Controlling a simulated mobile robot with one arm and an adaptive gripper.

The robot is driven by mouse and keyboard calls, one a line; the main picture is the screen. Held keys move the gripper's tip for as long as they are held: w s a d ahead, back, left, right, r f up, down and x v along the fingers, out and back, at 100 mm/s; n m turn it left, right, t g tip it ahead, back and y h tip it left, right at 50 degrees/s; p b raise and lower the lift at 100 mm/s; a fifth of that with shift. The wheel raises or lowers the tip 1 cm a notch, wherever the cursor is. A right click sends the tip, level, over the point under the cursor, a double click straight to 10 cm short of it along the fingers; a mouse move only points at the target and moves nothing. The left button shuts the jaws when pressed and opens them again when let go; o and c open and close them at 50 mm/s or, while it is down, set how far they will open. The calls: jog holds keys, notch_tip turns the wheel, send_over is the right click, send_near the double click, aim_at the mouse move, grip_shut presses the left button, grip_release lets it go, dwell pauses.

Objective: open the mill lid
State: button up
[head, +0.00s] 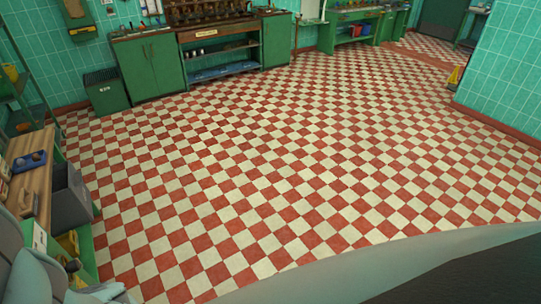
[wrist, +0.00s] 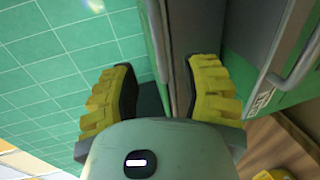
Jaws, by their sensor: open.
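My gripper (wrist: 163,92) shows in the wrist view with its two ribbed yellow fingers spread wide apart. Nothing is held between the fingers. A narrow grey panel edge and a dark green gap lie behind the space between them, and I cannot tell how far off they are. I cannot pick out the mill or its lid for certain in either view. The gripper does not show clearly in the head view.
A wooden-topped bench (head: 33,165) stands at the left, with a dark grey bin (head: 72,197) beside it. Green cabinets (head: 151,66) line the back wall. The checkered floor (head: 290,165) is clear.

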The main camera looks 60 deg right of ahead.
jog(key=shift+p+x, duration=0.45)
jog(key=shift+x, duration=3.05)
jog(key=shift+o, duration=0.2)
jog(key=shift+s+a, duration=0.1)
grip_shut()
